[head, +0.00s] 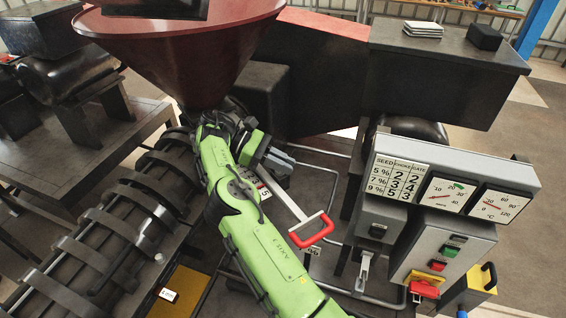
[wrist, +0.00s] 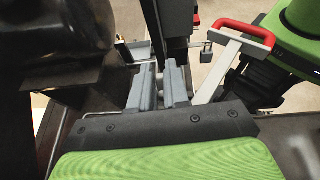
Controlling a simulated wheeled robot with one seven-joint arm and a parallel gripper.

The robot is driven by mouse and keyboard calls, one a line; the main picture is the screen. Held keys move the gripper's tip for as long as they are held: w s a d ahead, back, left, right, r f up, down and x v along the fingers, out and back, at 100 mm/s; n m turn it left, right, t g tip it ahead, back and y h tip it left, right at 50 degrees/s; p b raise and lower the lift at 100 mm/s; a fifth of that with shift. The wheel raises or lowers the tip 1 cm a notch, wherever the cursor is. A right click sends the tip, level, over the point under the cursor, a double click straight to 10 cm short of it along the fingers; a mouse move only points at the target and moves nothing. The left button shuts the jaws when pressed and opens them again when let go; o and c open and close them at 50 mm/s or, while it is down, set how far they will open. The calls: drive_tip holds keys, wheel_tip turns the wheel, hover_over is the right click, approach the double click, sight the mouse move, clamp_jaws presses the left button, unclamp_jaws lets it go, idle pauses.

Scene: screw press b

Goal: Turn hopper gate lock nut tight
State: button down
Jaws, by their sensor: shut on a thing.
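My gripper (wrist: 160,88) is shut, its two grey fingers close together in the wrist view. A small pale part shows in the narrow gap between them, which I take to be the hopper gate lock nut; its shape is mostly hidden by the fingers. In the head view my gripper (head: 279,160) is partly hidden by my green arm, below the dark red hopper (head: 195,45). The gate's flat metal bar (head: 287,203) runs out to a red handle (head: 312,231). This handle also shows at the top right of the wrist view (wrist: 246,29).
A control panel (head: 455,185) with a seed, choke and gate table, gauges and buttons stands at the right. The ribbed press barrel (head: 110,225) lies at the left. Metal tube rails (head: 325,175) run near the gate handle.

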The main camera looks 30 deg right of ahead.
idle(0.3)
drive_tip(key=c, duration=1.2)
unclamp_jaws()
